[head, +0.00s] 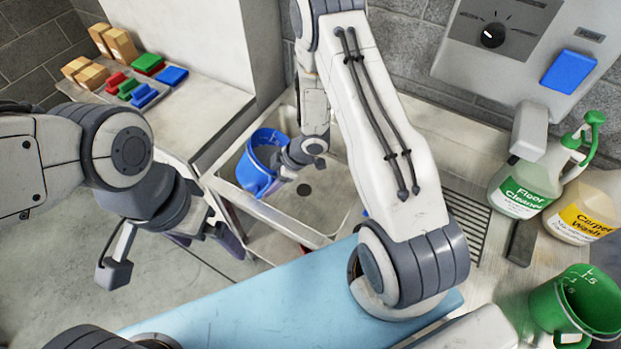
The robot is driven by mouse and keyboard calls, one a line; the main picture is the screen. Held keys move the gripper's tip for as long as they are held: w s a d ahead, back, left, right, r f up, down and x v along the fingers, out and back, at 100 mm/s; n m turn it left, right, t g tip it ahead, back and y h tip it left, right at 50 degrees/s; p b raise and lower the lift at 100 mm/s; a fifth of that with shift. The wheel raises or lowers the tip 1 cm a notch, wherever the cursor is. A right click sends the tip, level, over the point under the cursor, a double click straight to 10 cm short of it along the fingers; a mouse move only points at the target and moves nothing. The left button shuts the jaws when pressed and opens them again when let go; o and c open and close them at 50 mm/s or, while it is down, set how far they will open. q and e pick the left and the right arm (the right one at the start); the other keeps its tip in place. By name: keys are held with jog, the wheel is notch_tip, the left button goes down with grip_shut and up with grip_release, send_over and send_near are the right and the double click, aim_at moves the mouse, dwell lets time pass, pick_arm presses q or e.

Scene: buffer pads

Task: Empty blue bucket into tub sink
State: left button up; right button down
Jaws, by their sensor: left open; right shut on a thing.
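The blue bucket (263,159) is tilted inside the tub sink (333,200), near its left wall, with its open mouth partly in view. My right gripper (284,162) reaches down into the sink and is shut on the bucket; its fingers are mostly hidden behind the wrist and the bucket. The sink floor with its dark drain is visible to the right of the bucket. I cannot tell whether anything is inside the bucket or coming out of it. My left gripper (172,250) is open and empty, out over the floor to the left of the sink.
A counter at the left holds coloured blocks (150,88) and tan boxes (100,55). At the right stand a floor cleaner jug (525,188), a carpet wash jug (585,208) and a green pitcher (578,305). A ribbed drainboard (467,222) adjoins the sink.

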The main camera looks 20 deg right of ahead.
jog(key=shift+w+d+f, duration=0.1)
jog(key=shift+d+f, duration=0.1)
jog(key=shift+f+y+b, duration=0.1)
jog(key=shift+y+b, duration=0.2)
jog(key=shift+b, duration=0.15)
jog(key=shift+d+f, duration=0.1)
jog(key=shift+d, duration=0.1)
pick_arm(q)
jog(key=shift+d+f, duration=0.3)
jog(key=shift+f, duration=0.5)
jog(key=shift+d+f+b, duration=0.25)
jog(key=shift+f+b, duration=0.7)
jog(key=shift+b, duration=0.25)
pick_arm(e)
jog(key=shift+s+d+f+t+y, duration=0.15)
jog(key=shift+s+d+t+y, duration=0.25)
jog(key=shift+y, duration=0.5)
